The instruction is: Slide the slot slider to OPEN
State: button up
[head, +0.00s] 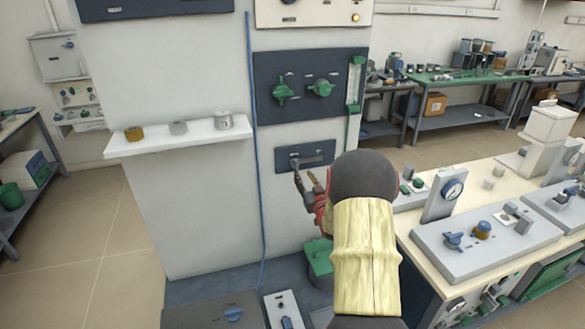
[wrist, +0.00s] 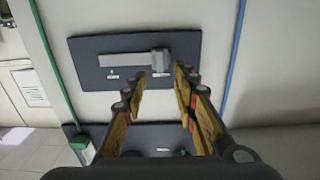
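The slot slider is a grey knob (wrist: 161,61) on a pale horizontal slot (wrist: 122,60) in a dark blue-grey panel (head: 284,157) on the pale wall. In the wrist view the knob is at the right end of the slot, and the panel (wrist: 90,72) carries small labels too small to read. My gripper (head: 307,179) is in front of the panel. In the wrist view my gripper (wrist: 160,76) is open, with one finger on each side of the knob's line. I cannot tell whether the fingertips touch the knob. In the head view my arm hides part of the area.
A dark panel with two green knobs (head: 283,88) is above the slider panel. A blue hose (head: 255,130) and a green tube (wrist: 58,60) flank it. A shelf (head: 185,140) with small pots juts out left. A bench (head: 440,235) with instruments stands right. A green box (head: 318,258) is below.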

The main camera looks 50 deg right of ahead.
aim_at(297, 165)
jog(key=b+x, duration=0.1)
jog(key=x, duration=0.5)
jog(key=shift+w+d, duration=0.1)
jog(key=shift+w, duration=0.15)
jog(key=shift+w+d+b, duration=0.3)
jog(key=shift+w+d, duration=0.05)
jog(key=shift+w, duration=0.15)
jog(key=shift+r, duration=0.1)
jog(key=c, duration=0.3)
jog(key=c, duration=0.4)
grip_shut()
